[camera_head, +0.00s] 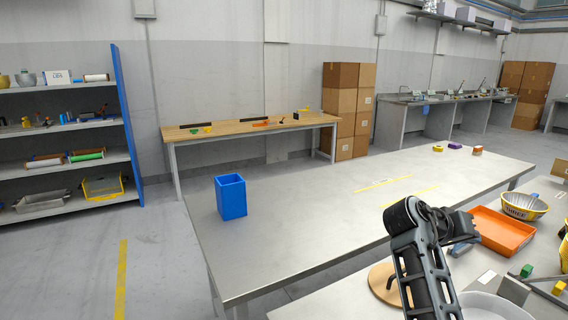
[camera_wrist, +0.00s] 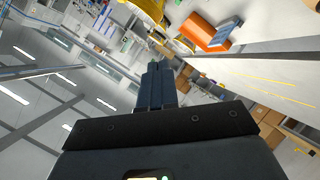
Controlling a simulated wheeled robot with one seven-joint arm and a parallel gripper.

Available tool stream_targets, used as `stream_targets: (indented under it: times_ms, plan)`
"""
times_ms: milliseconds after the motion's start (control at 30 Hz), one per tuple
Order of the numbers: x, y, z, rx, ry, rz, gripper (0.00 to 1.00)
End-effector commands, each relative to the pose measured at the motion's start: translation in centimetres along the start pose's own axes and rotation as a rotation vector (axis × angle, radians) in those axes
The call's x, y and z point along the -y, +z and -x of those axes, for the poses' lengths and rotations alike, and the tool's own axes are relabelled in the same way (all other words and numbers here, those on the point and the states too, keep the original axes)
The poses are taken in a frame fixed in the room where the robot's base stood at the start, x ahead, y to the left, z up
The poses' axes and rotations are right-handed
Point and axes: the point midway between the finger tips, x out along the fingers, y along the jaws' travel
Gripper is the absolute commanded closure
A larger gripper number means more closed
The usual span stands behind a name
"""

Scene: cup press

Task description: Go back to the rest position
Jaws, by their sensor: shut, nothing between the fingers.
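My gripper (camera_wrist: 158,72) shows in the wrist view with its two dark fingers together and nothing between them. It is raised, with no object touching its fingertips. In the head view my black arm rises from the bottom edge in front of the near table, and I cannot clearly make out the fingers there. The wrist view is strongly tilted, with ceiling lights at the left and an orange tray (camera_wrist: 200,30) beyond the fingers at the top.
The near table holds an orange tray (camera_head: 508,232), a yellow bowl (camera_head: 524,206) and a round wooden board (camera_head: 383,284) beside my arm. A blue bin (camera_head: 231,196) stands on the long metal table (camera_head: 300,225), whose middle is mostly clear. Shelves stand at the left.

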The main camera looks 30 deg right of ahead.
Motion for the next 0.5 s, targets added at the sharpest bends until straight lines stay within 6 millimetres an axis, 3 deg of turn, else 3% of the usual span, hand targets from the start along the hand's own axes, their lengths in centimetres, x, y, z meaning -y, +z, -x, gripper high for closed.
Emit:
stream_targets:
  times_ms: [267,500]
  plan:
    - [4.4,4.7,0.9,-0.158,-0.134,0.117,1.0]
    - [8.9,11.4,3.6,-0.355,-0.346,0.236,1.0]
